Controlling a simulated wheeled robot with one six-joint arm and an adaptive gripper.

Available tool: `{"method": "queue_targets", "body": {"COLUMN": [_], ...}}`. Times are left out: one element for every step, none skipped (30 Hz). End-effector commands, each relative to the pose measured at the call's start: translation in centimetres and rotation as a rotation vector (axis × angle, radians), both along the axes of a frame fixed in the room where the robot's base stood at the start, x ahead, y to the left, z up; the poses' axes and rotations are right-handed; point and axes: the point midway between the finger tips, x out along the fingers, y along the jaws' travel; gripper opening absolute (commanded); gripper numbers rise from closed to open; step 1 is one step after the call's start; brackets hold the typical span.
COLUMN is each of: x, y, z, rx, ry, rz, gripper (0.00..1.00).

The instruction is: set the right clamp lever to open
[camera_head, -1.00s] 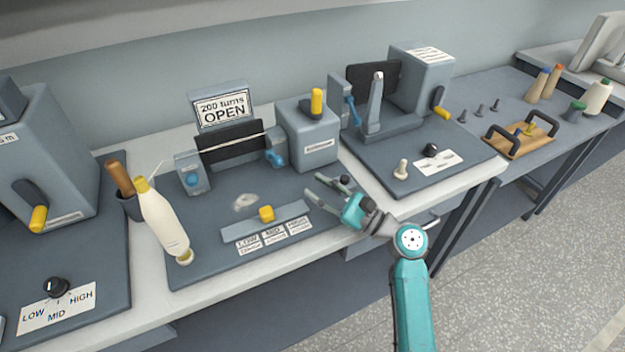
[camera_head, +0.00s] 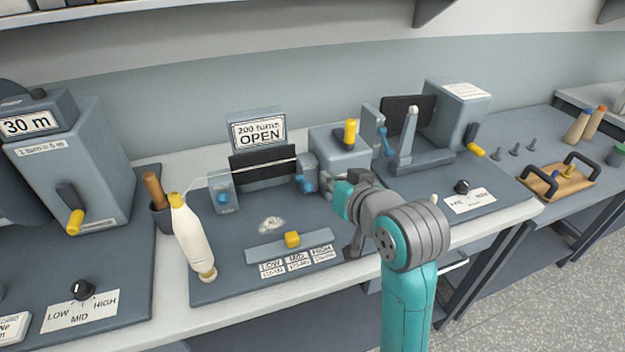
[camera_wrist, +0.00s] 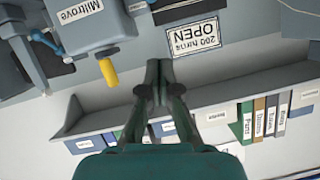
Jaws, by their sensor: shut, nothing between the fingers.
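At the middle winding station, the right clamp with its blue lever (camera_head: 306,183) stands at the right end of the dark panel, beside the grey box with the yellow knob (camera_head: 350,132). The left clamp with its blue lever (camera_head: 223,197) stands at the panel's left end. My gripper (camera_wrist: 158,72) is shut and empty in the wrist view, apart from the levers. In the head view its wrist is right of the right clamp, and its fingertips are not clear. The yellow knob also shows in the wrist view (camera_wrist: 108,72).
A cream bottle-like bobbin (camera_head: 190,235) leans at the mat's left. A yellow slider (camera_head: 292,239) sits on the front strip. The right station has an upright grey post (camera_head: 407,135) and blue levers (camera_head: 386,142). A shelf with binders (camera_wrist: 262,118) shows in the wrist view.

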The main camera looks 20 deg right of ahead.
Motion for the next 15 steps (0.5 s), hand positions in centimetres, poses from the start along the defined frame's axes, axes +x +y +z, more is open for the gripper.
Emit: {"method": "queue_targets", "body": {"x": [-0.2, -0.3, -0.3, -0.2, -0.1, 0.1, 0.4, 0.7, 1.2, 1.6, 2.1, 2.8, 3.3, 3.9, 4.6], "y": [-0.1, -0.2, -0.3, -0.4, -0.4, -0.4, -0.4, -0.4, -0.4, -0.4, -0.3, -0.3, -0.3, -0.3, -0.2], "z": [0.5, 0.6, 0.7, 0.7, 0.7, 0.6, 0.5, 0.4, 0.1, 0.0, -0.2, -0.5, -0.7, -0.9, -1.2], "rx": [-0.032, -0.048, -0.061, -0.066, -0.069, -0.071, -0.071, -0.07, -0.07, -0.07, -0.07, -0.069, -0.069, -0.069, -0.068], "ry": [-0.006, -0.008, -0.008, -0.008, -0.008, -0.008, -0.008, -0.008, -0.006, -0.006, -0.006, -0.006, -0.006, -0.006, -0.005], "rz": [-0.008, -0.012, -0.015, -0.018, -0.019, -0.02, -0.02, -0.02, -0.019, -0.019, -0.019, -0.02, -0.02, -0.02, -0.018], "gripper": [0.0, 0.0, 0.0, 0.0, 0.0, 0.0, 0.0, 0.0, 0.0, 0.0, 0.0, 0.0, 0.0, 0.0, 0.0]}}
